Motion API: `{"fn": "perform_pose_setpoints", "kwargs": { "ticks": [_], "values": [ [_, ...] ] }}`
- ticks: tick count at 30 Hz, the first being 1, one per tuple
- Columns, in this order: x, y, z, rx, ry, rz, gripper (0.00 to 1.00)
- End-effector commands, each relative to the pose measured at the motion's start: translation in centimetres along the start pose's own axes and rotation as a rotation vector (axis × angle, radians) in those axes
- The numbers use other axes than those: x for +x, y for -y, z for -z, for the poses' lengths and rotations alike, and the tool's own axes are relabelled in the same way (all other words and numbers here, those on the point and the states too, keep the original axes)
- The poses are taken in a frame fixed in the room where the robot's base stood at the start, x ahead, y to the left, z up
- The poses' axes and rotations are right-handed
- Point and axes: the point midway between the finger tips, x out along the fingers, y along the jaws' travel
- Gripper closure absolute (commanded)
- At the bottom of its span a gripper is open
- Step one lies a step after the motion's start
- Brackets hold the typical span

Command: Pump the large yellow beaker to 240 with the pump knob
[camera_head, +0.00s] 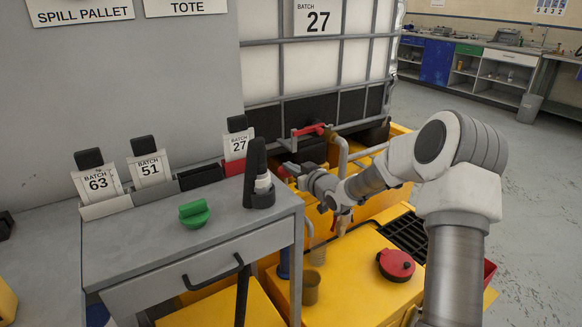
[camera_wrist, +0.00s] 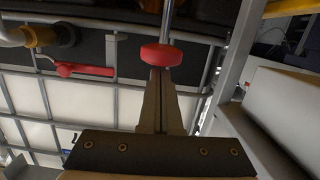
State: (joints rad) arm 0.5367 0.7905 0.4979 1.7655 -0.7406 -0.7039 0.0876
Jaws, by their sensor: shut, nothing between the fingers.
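The red pump knob (camera_wrist: 161,55) sits on a thin metal rod in the wrist view. My gripper (camera_wrist: 160,76) is shut and empty, with its fingertips right at the knob; I cannot tell whether they touch it. In the head view my gripper (camera_head: 291,169) reaches in beside the grey table, with a bit of red, likely the knob (camera_head: 282,172), at its tip. A yellowish beaker (camera_head: 310,289), probably the large one, stands on the yellow pallet below. A paler beaker (camera_head: 317,253) stands behind it. Their levels and any reading are not legible.
A red valve lever (camera_head: 309,130) and grey pipe are close behind my gripper. The grey table (camera_head: 150,235) holds a green cap (camera_head: 194,213), a black holder (camera_head: 259,185) and batch cards. A red cap (camera_head: 396,265) lies on the yellow pallet (camera_head: 352,275). Open floor lies at right.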

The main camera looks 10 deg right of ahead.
Motion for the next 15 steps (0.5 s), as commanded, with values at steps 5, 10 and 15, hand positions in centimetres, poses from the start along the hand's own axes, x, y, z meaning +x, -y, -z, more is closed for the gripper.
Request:
{"fn": "perform_pose_setpoints", "kwargs": {
  "ticks": [5, 10, 15],
  "values": [
    [0.0, 0.0, -0.1, 0.0, 0.0, 0.0, 1.0],
    [0.2, 0.1, -1.6, 0.001, 0.001, 0.001, 1.0],
    [0.7, 0.3, -4.6, 0.002, 0.003, 0.001, 1.0]
  ]
}}
